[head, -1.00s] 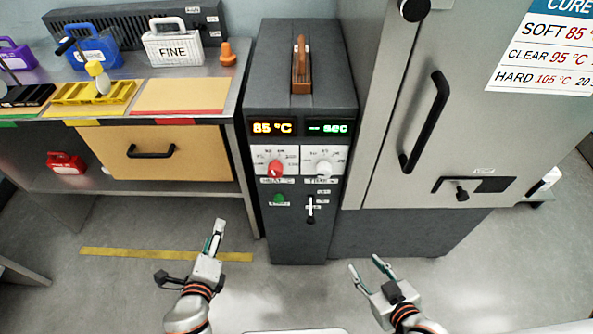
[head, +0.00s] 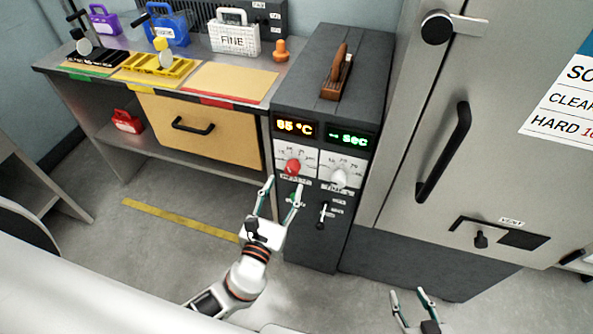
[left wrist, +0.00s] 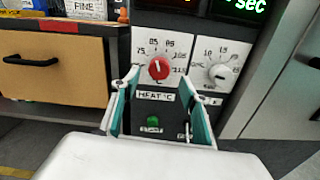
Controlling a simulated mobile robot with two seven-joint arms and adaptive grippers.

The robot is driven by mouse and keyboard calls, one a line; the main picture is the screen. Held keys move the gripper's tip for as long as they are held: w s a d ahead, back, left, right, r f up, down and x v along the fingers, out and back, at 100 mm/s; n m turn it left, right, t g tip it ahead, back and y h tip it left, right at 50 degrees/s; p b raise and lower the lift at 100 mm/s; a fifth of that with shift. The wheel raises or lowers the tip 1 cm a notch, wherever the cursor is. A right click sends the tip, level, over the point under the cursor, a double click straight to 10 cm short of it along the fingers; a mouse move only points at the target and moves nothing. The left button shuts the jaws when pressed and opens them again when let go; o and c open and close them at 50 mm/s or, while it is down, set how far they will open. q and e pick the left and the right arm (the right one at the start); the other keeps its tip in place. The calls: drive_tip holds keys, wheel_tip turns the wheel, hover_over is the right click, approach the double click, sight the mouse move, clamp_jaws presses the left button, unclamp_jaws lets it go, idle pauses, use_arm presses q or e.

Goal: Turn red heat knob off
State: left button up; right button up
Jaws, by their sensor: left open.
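The red heat knob (head: 292,167) is on the white dial at the upper left of the dark control cabinet's front. In the left wrist view the red knob (left wrist: 158,67) shows above the HEAT °C label, with its white pointer line roughly upright to slightly tilted. My left gripper (head: 281,190) is open and empty, just below and in front of the knob, apart from it. In the left wrist view its fingers (left wrist: 161,88) spread below the dial. My right gripper (head: 413,294) is low at the bottom edge, apart from everything, with its fingers spread.
A white timer knob (head: 339,177) sits right of the red one. Below are a green button (left wrist: 153,121) and a black lever (head: 322,215). The display (head: 296,126) reads 85 °C. A bench with a tan drawer (head: 200,130) stands left, a large grey oven door (head: 480,130) right.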

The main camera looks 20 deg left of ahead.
sight(291, 172)
use_arm(q)
drive_tip(key=w, duration=0.6)
drive_tip(key=shift+w+d+p, duration=0.1)
drive_tip(key=shift+w+p, duration=0.2)
drive_tip(key=shift+w, duration=0.1)
drive_tip(key=shift+c, duration=0.5)
drive_tip(key=c, duration=1)
